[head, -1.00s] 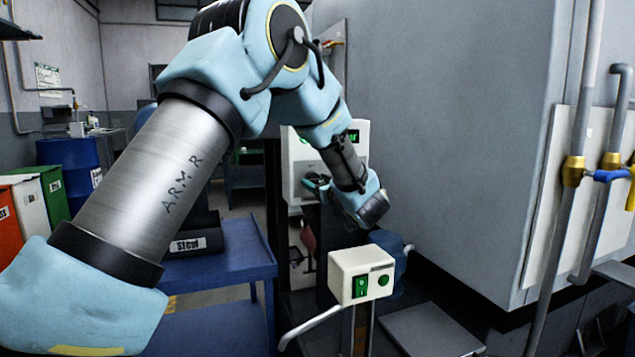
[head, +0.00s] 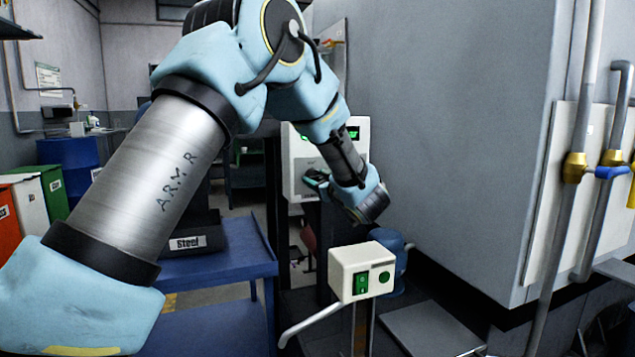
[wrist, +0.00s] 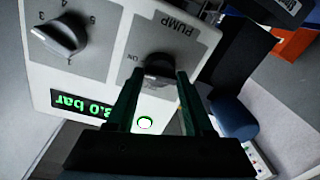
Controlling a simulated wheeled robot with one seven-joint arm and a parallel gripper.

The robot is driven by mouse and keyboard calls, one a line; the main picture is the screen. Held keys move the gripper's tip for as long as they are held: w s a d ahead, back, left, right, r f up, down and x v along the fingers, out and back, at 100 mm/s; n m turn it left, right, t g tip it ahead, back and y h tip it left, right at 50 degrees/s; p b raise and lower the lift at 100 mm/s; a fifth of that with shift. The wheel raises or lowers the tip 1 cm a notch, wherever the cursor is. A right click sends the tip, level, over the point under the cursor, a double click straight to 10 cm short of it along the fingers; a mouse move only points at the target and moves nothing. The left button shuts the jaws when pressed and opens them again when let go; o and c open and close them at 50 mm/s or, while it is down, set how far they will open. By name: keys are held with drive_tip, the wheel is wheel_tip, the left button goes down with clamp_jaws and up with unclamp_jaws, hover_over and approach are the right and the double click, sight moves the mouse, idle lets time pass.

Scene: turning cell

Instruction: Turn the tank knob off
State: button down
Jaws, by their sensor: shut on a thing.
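A white control panel (head: 297,165) stands behind the end of my arm in the head view. The wrist view shows it close up and upside down, tilted. A dark knob (wrist: 158,62) under the label PUMP sits on the panel (wrist: 92,68), with ON printed beside it. No label reading tank is legible. My gripper (wrist: 157,78) is shut on the dark PUMP knob, one finger on each side. The fingers partly cover the knob, so its exact setting is unclear. A second dial (wrist: 62,36) with numbers and a green display (wrist: 88,104) reading 3.0 bar are beside it.
A white switch box (head: 362,271) with green buttons stands on a post in front of the panel. A large grey cabinet (head: 450,130) with pipes fills the right. A blue cart (head: 225,262) carrying a Steel bin is at the left.

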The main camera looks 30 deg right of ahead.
drive_tip(key=n+b, duration=0.3)
drive_tip(key=n, duration=0.1)
drive_tip(key=shift+f+b, duration=0.1)
drive_tip(key=shift+b, duration=0.25)
drive_tip(key=n+b, duration=0.4)
drive_tip(key=shift+n+g+h, duration=0.3)
drive_tip(key=n+b, duration=0.4)
drive_tip(key=b, duration=0.1)
drive_tip(key=shift+a, duration=0.1)
drive_tip(key=n+b, duration=0.3)
drive_tip(key=shift+h, duration=0.3)
drive_tip(key=shift+r+n+b, duration=0.2)
drive_tip(key=shift+n+b, duration=0.1)
drive_tip(key=shift+c, duration=1.7)
unclamp_jaws()
drive_tip(key=shift+f, duration=0.15)
drive_tip(key=shift+s, duration=0.1)
